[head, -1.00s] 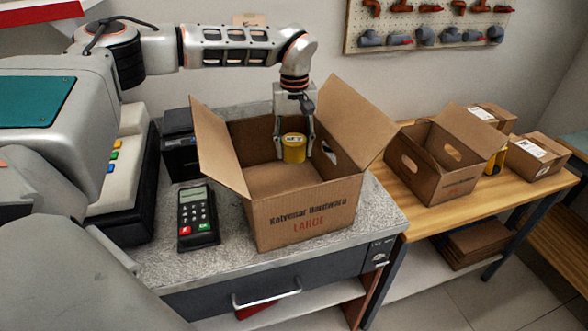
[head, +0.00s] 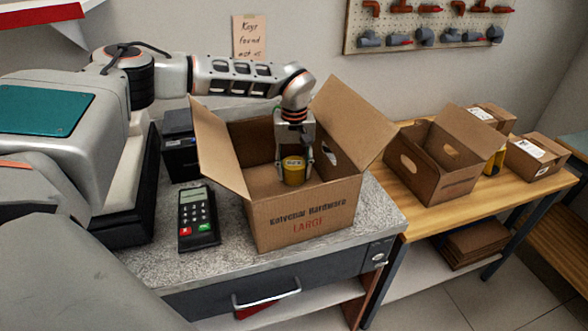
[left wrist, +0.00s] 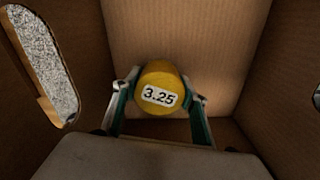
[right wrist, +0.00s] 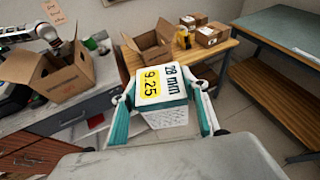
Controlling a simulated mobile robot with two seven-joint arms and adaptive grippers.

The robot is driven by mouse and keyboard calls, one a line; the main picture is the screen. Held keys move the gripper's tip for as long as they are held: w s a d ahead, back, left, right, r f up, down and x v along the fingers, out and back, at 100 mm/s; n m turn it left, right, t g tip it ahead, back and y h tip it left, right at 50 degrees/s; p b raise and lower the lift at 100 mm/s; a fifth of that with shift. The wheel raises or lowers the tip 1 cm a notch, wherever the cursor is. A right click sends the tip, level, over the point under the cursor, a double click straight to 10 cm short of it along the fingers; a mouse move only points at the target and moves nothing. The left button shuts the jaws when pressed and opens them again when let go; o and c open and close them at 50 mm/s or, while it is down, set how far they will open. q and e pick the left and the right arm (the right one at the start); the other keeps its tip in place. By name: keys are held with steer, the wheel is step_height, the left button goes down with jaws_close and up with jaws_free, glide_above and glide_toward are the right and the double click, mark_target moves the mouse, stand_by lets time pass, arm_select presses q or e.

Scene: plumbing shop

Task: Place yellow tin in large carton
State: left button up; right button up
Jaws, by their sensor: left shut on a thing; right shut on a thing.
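The yellow tin (head: 294,173) is inside the large carton (head: 305,222), below its rim; whether it touches the carton floor I cannot tell. My left gripper (head: 293,162) reaches down into the open carton and is shut on the tin. In the left wrist view the tin (left wrist: 160,84), with a 3.25 label, sits between the two fingers (left wrist: 160,100), with cardboard walls around it. In the right wrist view my right gripper (right wrist: 163,108) is shut on a white box (right wrist: 158,84) labelled 28 mm and 9.25, held away from the large carton (right wrist: 62,82).
The large carton stands on a grey counter beside a card terminal (head: 197,215) and a black device (head: 180,145). A smaller open carton (head: 440,165) and closed boxes (head: 537,155) stand on the wooden table (head: 425,205) to the right. The large carton's flaps stand outward.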

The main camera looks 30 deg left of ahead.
mark_target(294, 163)
arm_select(q)
steer(key=o, duration=1.2)
steer(key=shift+f, duration=0.1)
step_height(294, 163, up, 12)
steer(key=shift+r, duration=0.15)
